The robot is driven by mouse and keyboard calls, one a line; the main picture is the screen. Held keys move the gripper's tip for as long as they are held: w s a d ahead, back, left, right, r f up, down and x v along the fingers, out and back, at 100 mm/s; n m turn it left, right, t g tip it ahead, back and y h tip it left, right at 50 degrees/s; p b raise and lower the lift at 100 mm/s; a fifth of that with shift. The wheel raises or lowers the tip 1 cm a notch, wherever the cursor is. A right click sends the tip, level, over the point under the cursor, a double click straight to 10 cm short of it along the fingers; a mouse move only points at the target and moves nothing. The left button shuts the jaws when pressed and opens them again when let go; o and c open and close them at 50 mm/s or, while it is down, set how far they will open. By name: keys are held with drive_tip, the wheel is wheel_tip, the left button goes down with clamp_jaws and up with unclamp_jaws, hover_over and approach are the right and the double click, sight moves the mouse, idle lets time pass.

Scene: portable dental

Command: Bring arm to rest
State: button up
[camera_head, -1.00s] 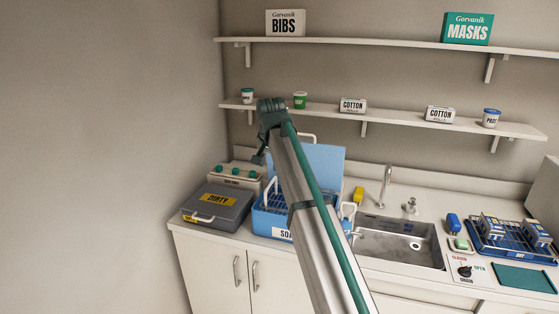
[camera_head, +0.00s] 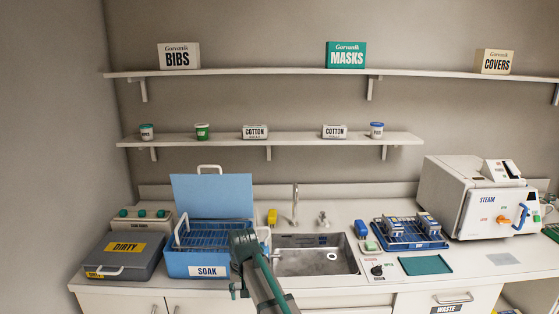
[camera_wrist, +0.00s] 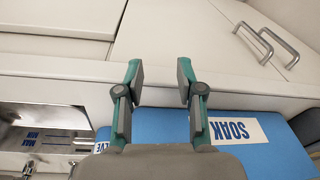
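My gripper (camera_wrist: 161,82) is open in the wrist view. Its two fingers stand apart with nothing between them, in front of the white cabinet fronts (camera_wrist: 165,40) and the counter edge. The blue SOAK tub (camera_wrist: 265,150) lies close by, behind and to the right of the fingers in that view. In the head view my arm comes up from the bottom edge and bends in front of the SOAK tub (camera_head: 180,263). My gripper (camera_head: 236,291) hangs there small and low, in front of the counter, and its fingers are hard to make out.
The tub's blue lid (camera_head: 212,197) stands up behind a wire basket. A grey DIRTY case (camera_head: 95,264) is at the left. The sink (camera_head: 310,262), a blue rack tray (camera_head: 400,244) and the STEAM machine (camera_head: 450,200) stand to the right. Shelves run above.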

drive_tip(key=s+d+f+m+g, duration=0.1)
drive_tip(key=s+d+f, duration=0.5)
drive_tip(key=f, duration=0.3)
drive_tip(key=s+d+f+g+h+b, duration=0.1)
drive_tip(key=s+d+f, duration=0.55)
drive_tip(key=f, duration=0.35)
drive_tip(key=s+d+f+m+g, duration=0.1)
drive_tip(key=s+d+f+g, duration=0.1)
drive_tip(key=s+d+f, duration=0.6)
drive_tip(key=s+d+f+g, duration=0.1)
drive_tip(key=s+d+f, duration=0.2)
drive_tip(key=s, duration=0.6)
drive_tip(key=s+d+f+g, duration=0.1)
drive_tip(key=s+d+f, duration=0.2)
drive_tip(key=s, duration=0.7)
drive_tip(key=s+d+f+m+g, duration=0.1)
drive_tip(key=s+d+f, duration=0.2)
drive_tip(key=s+f, duration=0.3)
drive_tip(key=s, duration=0.3)
drive_tip(key=shift+s+f+g+b, duration=0.3)
drive_tip(key=shift+g, duration=0.1)
